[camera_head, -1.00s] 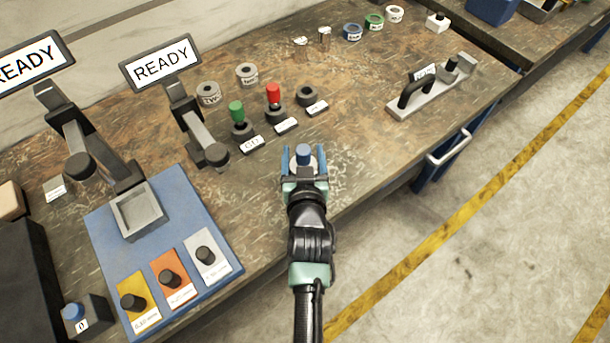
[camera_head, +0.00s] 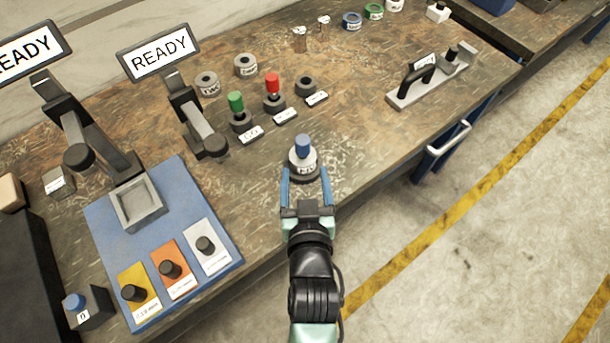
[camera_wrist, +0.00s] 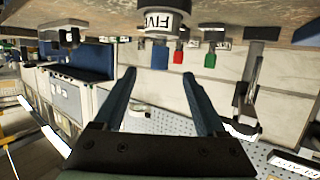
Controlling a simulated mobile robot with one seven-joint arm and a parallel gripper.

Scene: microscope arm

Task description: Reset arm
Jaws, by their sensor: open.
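My gripper (camera_head: 306,180) is open and empty, its two blue fingers pointing up the picture toward the bench. A grey round piece with a blue peg (camera_head: 303,157) and a white label stands upright on the bench just beyond the fingertips. In the wrist view, upside down, the labelled piece (camera_wrist: 160,22) reads "FIVE" and sits beyond the open fingers (camera_wrist: 163,75). Two microscope-like arms (camera_head: 198,125) (camera_head: 85,140) stand at the left, each below a screen reading "READY" (camera_head: 158,52).
A blue mat (camera_head: 185,190) holds a grey tray (camera_head: 137,204) and yellow, orange and white cards with black knobs. Green (camera_head: 236,104) and red (camera_head: 273,85) pegs stand in bases behind the blue one, beside an empty base (camera_head: 305,87). A handled fixture (camera_head: 430,80) lies at the right.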

